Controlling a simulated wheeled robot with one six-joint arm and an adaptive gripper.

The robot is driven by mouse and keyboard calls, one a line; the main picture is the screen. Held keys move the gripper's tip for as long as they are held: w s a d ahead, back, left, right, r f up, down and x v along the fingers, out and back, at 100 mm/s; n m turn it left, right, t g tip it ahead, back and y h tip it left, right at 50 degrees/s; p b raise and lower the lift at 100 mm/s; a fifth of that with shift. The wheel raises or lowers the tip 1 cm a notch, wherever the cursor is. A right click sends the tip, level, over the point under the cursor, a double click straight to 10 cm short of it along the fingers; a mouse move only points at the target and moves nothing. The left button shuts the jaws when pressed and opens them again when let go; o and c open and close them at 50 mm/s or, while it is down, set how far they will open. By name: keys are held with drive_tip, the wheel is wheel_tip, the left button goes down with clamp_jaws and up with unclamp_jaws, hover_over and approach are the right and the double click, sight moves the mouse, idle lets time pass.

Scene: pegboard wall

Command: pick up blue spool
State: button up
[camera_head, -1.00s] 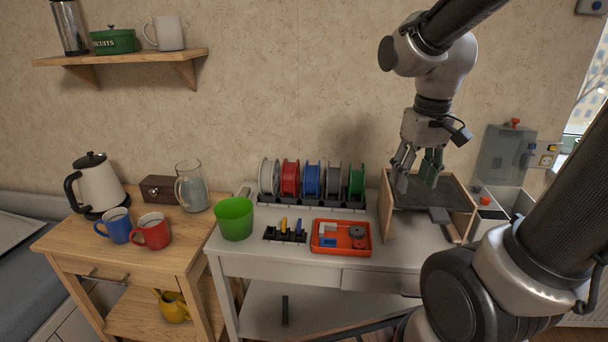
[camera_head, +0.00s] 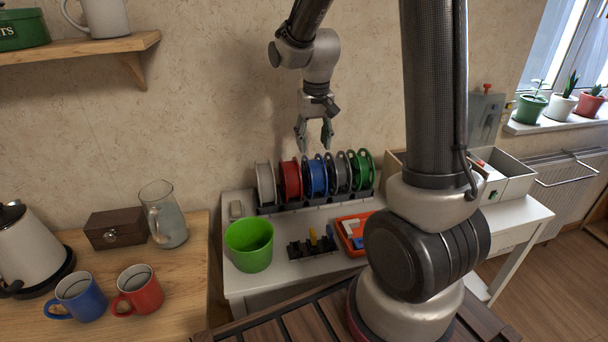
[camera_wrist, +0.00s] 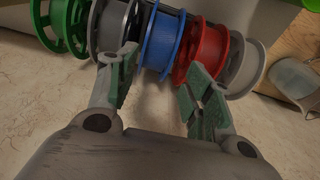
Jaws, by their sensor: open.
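The blue spool (camera_head: 315,177) stands on edge in a dark rack, between the red spool (camera_head: 290,181) and a grey spool (camera_head: 338,173). My gripper (camera_head: 315,148) is open and empty above the row, just over the blue spool. In the wrist view the blue spool (camera_wrist: 163,42) lies ahead, roughly between the two fingertips of my gripper (camera_wrist: 158,72). The right finger partly covers the red spool (camera_wrist: 207,52) there. I cannot tell how far the fingertips are from the blue spool.
The rack also holds a pale spool (camera_head: 265,184) and a green spool (camera_head: 362,166). A green bin (camera_head: 249,244), a small black holder (camera_head: 312,246) and an orange tray (camera_head: 352,228) are in front on the white table. The wall is close behind the rack.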

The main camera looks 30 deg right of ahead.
sight(314, 164)
drive_tip(key=f, duration=0.7)
drive_tip(key=shift+w+d+f, duration=0.25)
drive_tip(key=shift+d+f, duration=0.1)
drive_tip(key=shift+f, duration=0.05)
drive_tip(key=c, duration=0.9)
